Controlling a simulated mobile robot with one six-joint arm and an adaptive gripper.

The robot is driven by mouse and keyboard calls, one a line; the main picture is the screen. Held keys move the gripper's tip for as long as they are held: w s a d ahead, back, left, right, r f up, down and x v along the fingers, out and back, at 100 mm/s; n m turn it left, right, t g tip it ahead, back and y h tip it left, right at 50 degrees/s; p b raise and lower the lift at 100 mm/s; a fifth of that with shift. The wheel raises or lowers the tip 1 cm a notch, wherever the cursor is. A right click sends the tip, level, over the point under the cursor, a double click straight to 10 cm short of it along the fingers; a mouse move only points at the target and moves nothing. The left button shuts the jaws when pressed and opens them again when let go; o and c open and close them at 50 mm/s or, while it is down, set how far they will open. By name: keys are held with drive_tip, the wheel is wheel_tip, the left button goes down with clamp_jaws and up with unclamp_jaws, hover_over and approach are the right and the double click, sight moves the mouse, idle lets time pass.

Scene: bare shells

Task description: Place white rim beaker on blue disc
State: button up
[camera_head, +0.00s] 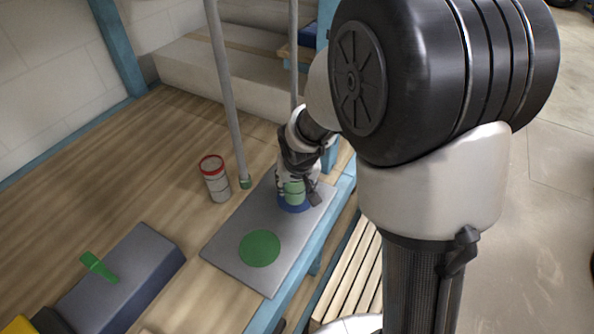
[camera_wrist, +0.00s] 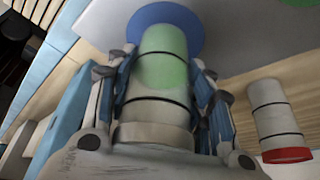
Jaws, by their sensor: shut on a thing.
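The white rim beaker (camera_wrist: 155,108) has a pale rim, dark bands and a green lower part. My gripper (camera_wrist: 157,66) is shut on it, with a finger along each side. The blue disc (camera_wrist: 150,14) lies beyond the beaker's green bottom end. In the head view my gripper (camera_head: 299,176) holds the beaker (camera_head: 293,187) upright over the blue disc (camera_head: 289,208), at the far end of the grey plate (camera_head: 228,244). I cannot tell whether its base touches the disc. The gripper hides part of the beaker.
A red-rimmed beaker (camera_head: 216,184) stands left of the plate and also shows in the wrist view (camera_wrist: 270,112). A grey pole (camera_head: 228,95) rises close by. A green disc (camera_head: 260,248) on the plate is bare. A dark grey block (camera_head: 135,275) lies at front left.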

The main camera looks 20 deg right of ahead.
drive_tip(key=shift+f+b, duration=0.3)
drive_tip(key=shift+b, duration=0.05)
drive_tip(key=o, duration=1.1)
drive_tip(key=shift+r, duration=0.1)
drive_tip(key=s+f+p+v, duration=0.1)
drive_tip(key=s+p+v, duration=0.1)
drive_tip(key=v, duration=0.9)
drive_tip(key=s+d+f+p+v, duration=0.1)
drive_tip(key=s+p+v, duration=0.15)
drive_tip(key=v, duration=0.85)
drive_tip(key=shift+n, duration=0.6)
drive_tip(key=s, duration=0.4)
drive_tip(key=s+r, duration=0.1)
drive_tip(key=s, duration=0.3)
drive_tip(key=s+r, duration=0.1)
drive_tip(key=s, duration=0.3)
drive_tip(key=shift+s+a+r, duration=0.15)
drive_tip(key=shift+s+r, duration=0.05)
drive_tip(key=shift+s, duration=0.1)
